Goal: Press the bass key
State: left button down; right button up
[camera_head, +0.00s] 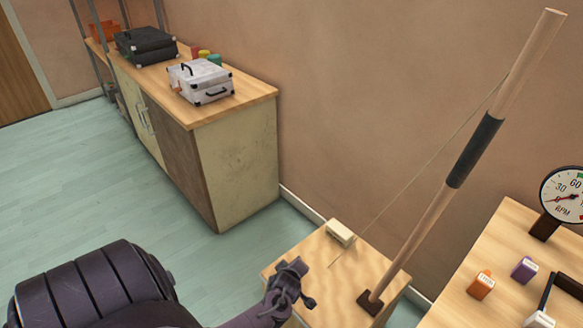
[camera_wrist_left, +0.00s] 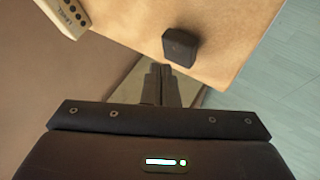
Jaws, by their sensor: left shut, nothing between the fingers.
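A wooden box (camera_head: 318,257) bears a slanted pole (camera_head: 430,225) with a black sleeve and a thin string. A small cream block (camera_head: 340,233) sits near its back edge. My left gripper (camera_head: 299,266) is at the box's left part in the head view and hides some of it. In the left wrist view its fingers (camera_wrist_left: 161,70) are shut and empty, near the edge of a wooden top (camera_wrist_left: 225,40). A dark block (camera_wrist_left: 180,47) stands on that top just beyond the fingertips; I cannot tell whether they touch. I cannot tell which piece is the bass key.
A table (camera_head: 455,287) at right bears small orange (camera_head: 481,285) and purple (camera_head: 524,270) labelled blocks and an RPM dial (camera_head: 566,194). A cabinet (camera_head: 236,165) with cases stands at back left. A cream labelled piece (camera_wrist_left: 62,17) shows in the left wrist view. The floor at left is clear.

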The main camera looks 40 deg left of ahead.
pick_arm(q)
jog(key=shift+f, duration=0.1)
jog(key=shift+f, duration=0.35)
dwell(0.3)
jog(key=shift+f+b, duration=0.55)
dwell(0.6)
jog(key=shift+r, duration=0.1)
jog(key=shift+r+p, duration=0.85)
jog(key=shift+p, duration=0.2)
